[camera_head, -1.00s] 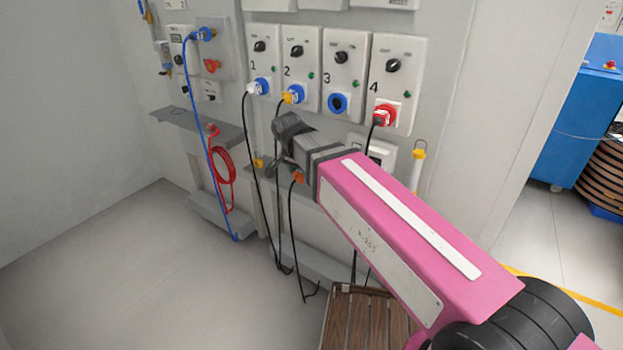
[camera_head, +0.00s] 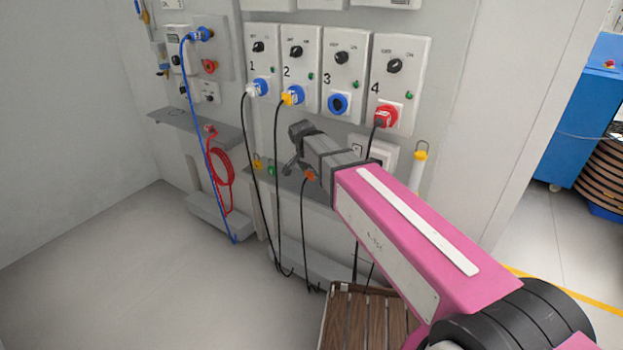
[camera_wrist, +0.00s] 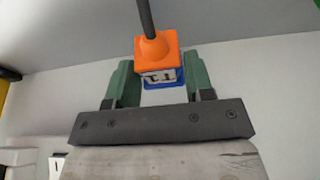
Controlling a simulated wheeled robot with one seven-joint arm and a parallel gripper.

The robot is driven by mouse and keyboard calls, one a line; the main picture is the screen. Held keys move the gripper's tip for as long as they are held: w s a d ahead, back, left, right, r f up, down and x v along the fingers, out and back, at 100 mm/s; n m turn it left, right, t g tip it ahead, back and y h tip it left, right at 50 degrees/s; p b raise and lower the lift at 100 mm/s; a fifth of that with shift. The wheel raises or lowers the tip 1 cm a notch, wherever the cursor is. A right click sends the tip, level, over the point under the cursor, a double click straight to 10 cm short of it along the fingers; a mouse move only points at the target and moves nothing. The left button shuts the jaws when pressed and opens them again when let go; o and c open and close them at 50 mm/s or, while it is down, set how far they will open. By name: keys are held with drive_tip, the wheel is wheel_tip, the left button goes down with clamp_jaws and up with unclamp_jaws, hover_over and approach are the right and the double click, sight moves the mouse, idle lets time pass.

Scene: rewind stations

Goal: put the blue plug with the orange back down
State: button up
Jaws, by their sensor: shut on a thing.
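The blue plug with the orange back (camera_wrist: 157,57) is between the green fingers of my gripper (camera_wrist: 158,78) in the wrist view. Its orange back and black cable point up in that picture, and its blue part and a white label show below the orange. My gripper is shut on it. In the head view the orange back of the plug (camera_head: 309,175) shows just below my dark wrist, in front of the grey shelf (camera_head: 320,193). Its black cable hangs down from it. I cannot tell whether the plug touches the shelf; my fingers are mostly hidden there.
Numbered sockets line the wall above; a white plug (camera_head: 254,89), a yellow-backed plug (camera_head: 291,95) and a red plug (camera_head: 384,117) are in sockets 1, 2 and 4. Small yellow (camera_head: 257,165) and green (camera_head: 271,170) items are at the shelf's left. A slatted wooden stool (camera_head: 365,315) stands below.

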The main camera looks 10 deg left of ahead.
sight(312, 178)
drive_tip(key=shift+f, duration=1.9)
drive_tip(key=o, duration=1)
drive_tip(key=shift+f, duration=0.15)
drive_tip(key=v, duration=1.2)
